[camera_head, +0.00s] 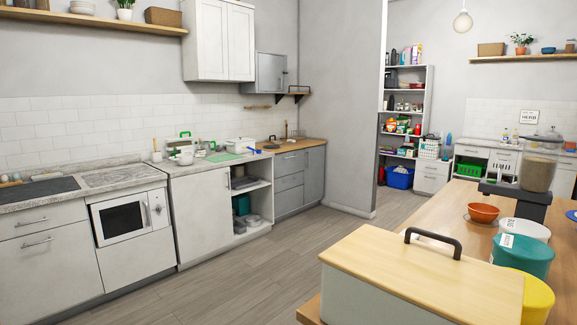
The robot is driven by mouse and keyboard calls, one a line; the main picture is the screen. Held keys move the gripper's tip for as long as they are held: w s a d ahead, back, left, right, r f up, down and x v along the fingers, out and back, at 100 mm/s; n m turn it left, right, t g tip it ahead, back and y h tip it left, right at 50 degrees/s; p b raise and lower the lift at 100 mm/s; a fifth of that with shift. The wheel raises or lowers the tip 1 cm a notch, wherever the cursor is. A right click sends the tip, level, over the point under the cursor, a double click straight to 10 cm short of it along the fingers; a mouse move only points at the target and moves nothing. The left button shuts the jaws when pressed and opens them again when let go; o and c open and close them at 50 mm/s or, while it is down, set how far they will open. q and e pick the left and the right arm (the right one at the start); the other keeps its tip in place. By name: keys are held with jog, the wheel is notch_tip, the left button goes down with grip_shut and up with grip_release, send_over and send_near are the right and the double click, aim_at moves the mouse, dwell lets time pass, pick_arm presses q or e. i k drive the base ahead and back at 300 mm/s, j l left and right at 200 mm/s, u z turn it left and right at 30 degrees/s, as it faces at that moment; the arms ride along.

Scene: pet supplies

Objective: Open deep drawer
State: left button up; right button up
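Neither of my grippers shows in the head view. Several drawer fronts are in view, and I cannot tell which is the deep drawer. At the far left, a shallow white drawer (32,222) sits above a taller white front (45,268) with a bar handle; both look shut. Under the wooden counter at the back, a grey stack has a shallow top drawer (290,162) and two taller fronts below, the middle one (290,181) and the lowest one (290,201). These also look shut.
A wooden-topped island (462,205) fills the right foreground. On it stand a box (420,275) with a black handle, an orange bowl (483,212), a teal canister (523,258) and a food dispenser (539,165). The wood floor (215,275) between island and counters is clear.

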aim_at(285, 163)
jog(key=i+j+u, duration=0.6)
jog(key=i+u, duration=0.3)
jog(key=i+j+u, duration=0.1)
jog(key=i, duration=0.35)
jog(key=i+j+u, duration=0.1)
jog(key=i, duration=0.35)
jog(key=i+l+z, duration=0.15)
jog(key=i+z, duration=0.6)
jog(key=z, duration=0.2)
jog(key=i+j+z, duration=0.15)
jog(key=i+z, duration=0.3)
jog(key=i+l+z, duration=0.2)
jog(key=i+z, duration=0.9)
jog(key=i, duration=0.2)
jog(key=i+u, duration=0.15)
jog(key=i, duration=0.5)
jog(key=i+u, duration=0.1)
jog(key=i, duration=0.55)
jog(key=i+l+u, duration=0.15)
jog(key=i, duration=0.45)
jog(key=i+l+u, duration=0.15)
jog(key=i, duration=0.5)
jog(key=i+u, duration=0.15)
jog(key=i, duration=0.5)
jog(key=i+u, duration=0.15)
jog(key=i, duration=0.5)
jog(key=i+l+u, duration=0.15)
jog(key=i, duration=0.5)
